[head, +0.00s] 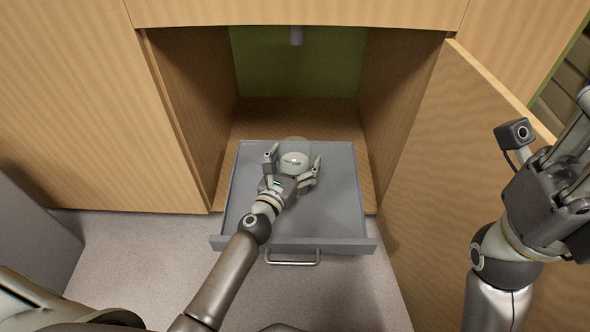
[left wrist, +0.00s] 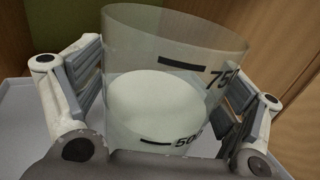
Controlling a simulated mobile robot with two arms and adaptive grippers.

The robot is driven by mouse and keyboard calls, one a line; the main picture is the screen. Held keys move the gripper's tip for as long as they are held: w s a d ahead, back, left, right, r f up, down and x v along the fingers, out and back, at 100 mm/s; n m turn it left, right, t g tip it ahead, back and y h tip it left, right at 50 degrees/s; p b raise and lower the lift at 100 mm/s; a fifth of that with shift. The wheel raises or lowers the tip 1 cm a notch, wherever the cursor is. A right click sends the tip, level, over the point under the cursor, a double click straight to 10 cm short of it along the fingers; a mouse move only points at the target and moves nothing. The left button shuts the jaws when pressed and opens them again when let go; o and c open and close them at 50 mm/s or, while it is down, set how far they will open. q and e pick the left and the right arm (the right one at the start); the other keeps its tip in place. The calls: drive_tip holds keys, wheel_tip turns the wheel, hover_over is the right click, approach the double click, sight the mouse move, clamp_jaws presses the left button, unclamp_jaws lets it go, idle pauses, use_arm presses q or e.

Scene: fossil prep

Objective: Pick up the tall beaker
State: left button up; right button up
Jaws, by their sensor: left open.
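The tall beaker (head: 295,158) is clear, with dark graduation marks, and stands in the grey drawer (head: 340,218). In the left wrist view the beaker (left wrist: 175,60) fills the middle, with a pale round surface inside; its lower part is hidden by my gripper. My left gripper (head: 293,160) is open, with its fingers on either side of the beaker. In the left wrist view the fingers (left wrist: 160,95) flank the glass; I cannot tell whether either touches it. My right gripper (head: 572,150) is at the right edge, partly cut off, and its opening cannot be judged.
The drawer is pulled out from a wooden cabinet and has a metal handle (head: 292,258) in front. Cabinet side walls rise left and right of it. An open wooden door (head: 450,190) stands at the right. The drawer floor around the beaker looks clear.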

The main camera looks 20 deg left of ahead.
use_arm(q)
drive_tip(key=shift+w+d, duration=0.1)
drive_tip(key=shift+w, duration=0.95)
drive_tip(key=c, duration=1)
